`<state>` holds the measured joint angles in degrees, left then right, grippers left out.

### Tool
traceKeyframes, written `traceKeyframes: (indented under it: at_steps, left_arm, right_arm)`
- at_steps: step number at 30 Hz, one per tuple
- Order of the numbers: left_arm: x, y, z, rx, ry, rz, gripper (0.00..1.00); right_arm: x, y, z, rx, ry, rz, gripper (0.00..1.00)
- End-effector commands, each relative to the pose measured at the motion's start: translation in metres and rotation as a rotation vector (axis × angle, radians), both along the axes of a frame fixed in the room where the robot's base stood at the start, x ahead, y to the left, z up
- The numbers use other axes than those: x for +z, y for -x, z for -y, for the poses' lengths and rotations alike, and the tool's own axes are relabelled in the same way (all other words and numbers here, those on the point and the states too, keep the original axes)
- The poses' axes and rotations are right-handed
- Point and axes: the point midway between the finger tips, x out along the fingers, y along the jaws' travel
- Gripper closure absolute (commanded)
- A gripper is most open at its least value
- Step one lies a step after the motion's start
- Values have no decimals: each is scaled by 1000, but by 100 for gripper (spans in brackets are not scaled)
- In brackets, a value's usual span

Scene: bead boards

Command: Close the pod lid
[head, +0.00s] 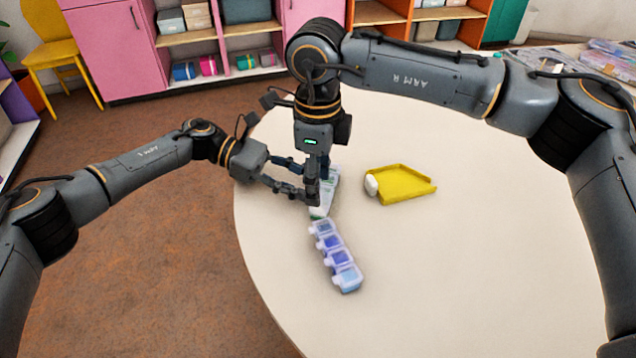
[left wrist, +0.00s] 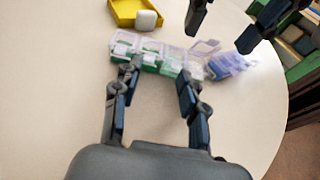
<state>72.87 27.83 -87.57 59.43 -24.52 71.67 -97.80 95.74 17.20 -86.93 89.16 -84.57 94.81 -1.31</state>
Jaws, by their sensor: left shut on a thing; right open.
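A strip of green pods with clear lids (left wrist: 172,50) lies on the table; in the head view it is a pale green strip (head: 322,209), partly hidden behind my grippers. In the left wrist view one clear lid (left wrist: 205,48) at its right end looks raised. My left gripper (left wrist: 160,77) is shut on the green pod strip, a finger at either side of it. My right gripper (head: 314,194) points down over the strip in the head view. It also shows in the left wrist view (left wrist: 224,29), with its fingers apart and nothing between them.
A strip of blue and purple pods (head: 336,256) lies just in front of the green strip. A yellow tray (head: 405,187) with a white block (head: 371,185) at its left edge lies to the right. The round table (head: 470,270) is clear at front right; its edge is close on the left.

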Motion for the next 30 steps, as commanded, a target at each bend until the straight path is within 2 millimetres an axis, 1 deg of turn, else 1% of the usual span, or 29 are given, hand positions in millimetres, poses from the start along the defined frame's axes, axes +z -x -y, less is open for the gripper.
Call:
traceKeyframes:
  at_steps: [1, 4, 14, 15, 17, 18, 20, 21, 22, 26, 30]
  left_arm:
    - [0, 0, 0, 0, -1, 0, 73]
    - [0, 0, 0, 0, -1, 0, 73]
    - [0, 0, 0, 0, -1, 0, 73]
    - [0, 0, 0, 0, -1, 0, 73]
    - [0, 0, 0, 0, -1, 0, 73]
    - [0, 0, 0, 0, -1, 0, 73]
    - [0, 0, 0, 0, -1, 0, 73]
    - [0, 0, 0, 0, -1, 0, 73]
    - [0, 0, 0, 0, -1, 0, 73]
    - [0, 0, 0, 0, -1, 0, 73]
    - [0, 0, 0, 0, -1, 0, 73]
  right_arm:
    - [-6, 0, 0, 0, 1, -1, 49]
    - [-13, 0, 0, 0, 1, -1, 49]
    - [-16, 0, 0, 0, 0, 0, 49]
    - [-15, 0, 0, 0, 0, 0, 57]
    - [-15, 0, 0, 0, 0, 0, 69]
    - [-15, 0, 0, 0, 0, 0, 77]
    - [-15, 0, 0, 0, 0, 0, 89]
    - [-15, 0, 0, 0, 0, 0, 98]
    - [-15, 0, 0, 0, 0, 0, 100]
    - [-16, 0, -1, 1, 11, -3, 100]
    - [-18, -2, -6, 1, 86, -24, 100]
